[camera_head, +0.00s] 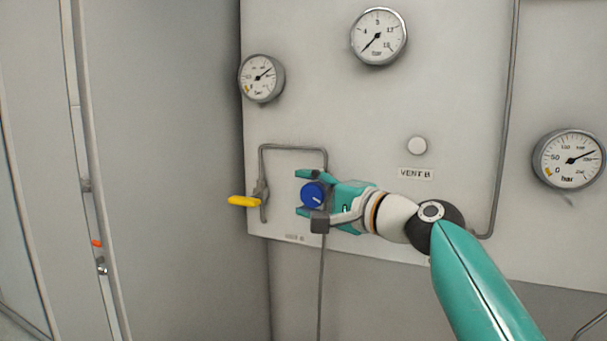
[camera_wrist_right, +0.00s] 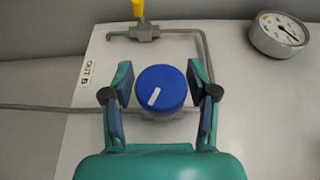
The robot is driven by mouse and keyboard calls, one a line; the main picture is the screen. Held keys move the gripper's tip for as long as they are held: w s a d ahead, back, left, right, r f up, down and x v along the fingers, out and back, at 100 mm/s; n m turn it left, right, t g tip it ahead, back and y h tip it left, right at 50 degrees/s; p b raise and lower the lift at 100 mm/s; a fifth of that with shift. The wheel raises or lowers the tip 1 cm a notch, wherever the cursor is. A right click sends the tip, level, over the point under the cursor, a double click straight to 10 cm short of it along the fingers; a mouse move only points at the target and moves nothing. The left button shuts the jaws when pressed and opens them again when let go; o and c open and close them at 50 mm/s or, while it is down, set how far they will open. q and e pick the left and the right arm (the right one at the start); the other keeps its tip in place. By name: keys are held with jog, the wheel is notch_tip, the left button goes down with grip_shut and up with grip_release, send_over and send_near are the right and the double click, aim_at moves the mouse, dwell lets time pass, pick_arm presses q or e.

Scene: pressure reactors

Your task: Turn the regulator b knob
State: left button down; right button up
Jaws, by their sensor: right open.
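The regulator b knob is a round blue knob (camera_head: 313,194) with a white pointer mark, on the lower left of the grey panel. In the right wrist view the blue knob (camera_wrist_right: 161,87) sits between the two fingers, its white mark pointing down and slightly left. My right gripper (camera_head: 306,193) is open around the knob, one finger above and one below it in the head view. In the wrist view a gap shows between the knob and each finger of the gripper (camera_wrist_right: 163,84). My left gripper is not in view.
A yellow-handled valve (camera_head: 243,201) is just left of the knob, on a thin pipe (camera_head: 292,147). Gauges (camera_head: 261,78) (camera_head: 379,36) (camera_head: 568,159) stick out from the panel (camera_head: 450,80).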

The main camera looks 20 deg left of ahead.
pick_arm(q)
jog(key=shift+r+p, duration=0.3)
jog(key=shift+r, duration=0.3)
pick_arm(e)
jog(key=shift+w+a, duration=0.25)
jog(key=shift+a, duration=0.3)
jog(key=shift+c, duration=0.2)
jog(key=shift+f, duration=0.1)
jog(key=c, duration=0.9)
jog(key=y+b, duration=0.1)
jog(key=b, duration=0.1)
jog(key=m+t+y+b, duration=0.1)
jog(key=b, duration=0.2)
jog(key=shift+a+f+t, duration=0.1)
jog(key=shift+f+t, duration=0.15)
jog(key=shift+t, duration=0.05)
jog(key=shift+c, duration=0.3)
jog(key=shift+r+m+y+b, duration=0.15)
jog(key=shift+m+y+b, duration=0.15)
jog(key=shift+y+b, duration=0.2)
jog(key=shift+r+t, duration=0.25)
jog(key=shift+t, duration=0.15)
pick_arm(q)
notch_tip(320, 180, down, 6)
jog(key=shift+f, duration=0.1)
